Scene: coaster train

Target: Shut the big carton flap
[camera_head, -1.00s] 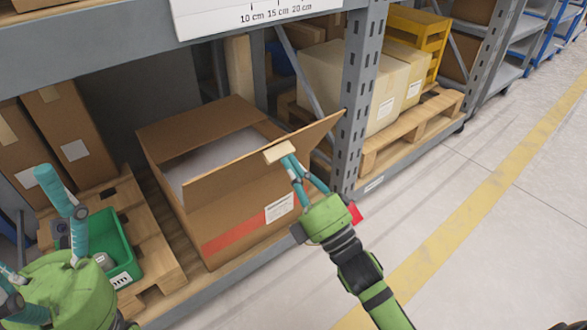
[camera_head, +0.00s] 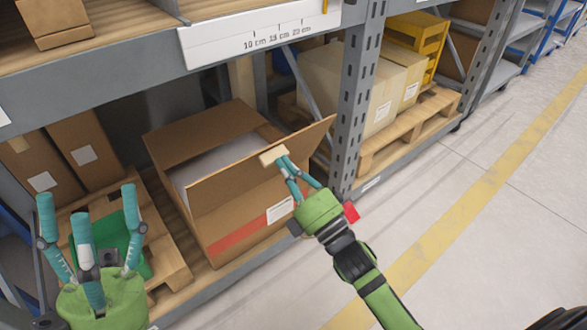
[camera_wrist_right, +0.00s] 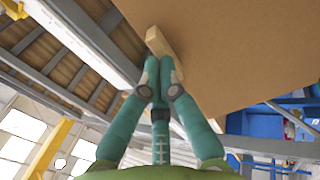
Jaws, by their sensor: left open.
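The big carton (camera_head: 235,225) sits on the lower shelf with its top open and pale filling (camera_head: 220,165) showing inside. Its long front flap (camera_head: 250,165) stands up, leaning outward toward my right arm. My right gripper (camera_head: 283,168) is in front of the flap with its fingers together around a small light wooden block (camera_head: 273,156). The block seems to touch the flap's outer face; it also shows at the fingertips in the right wrist view (camera_wrist_right: 157,41). My left gripper (camera_head: 88,207) is open and empty, with fingers up and spread, left of the carton.
A green bin (camera_head: 115,232) on a wooden pallet (camera_head: 165,255) is partly hidden behind my left gripper. A grey rack upright (camera_head: 357,100) stands just right of the flap. The shelf beam with a scale label (camera_head: 270,32) crosses above. The floor at right is clear.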

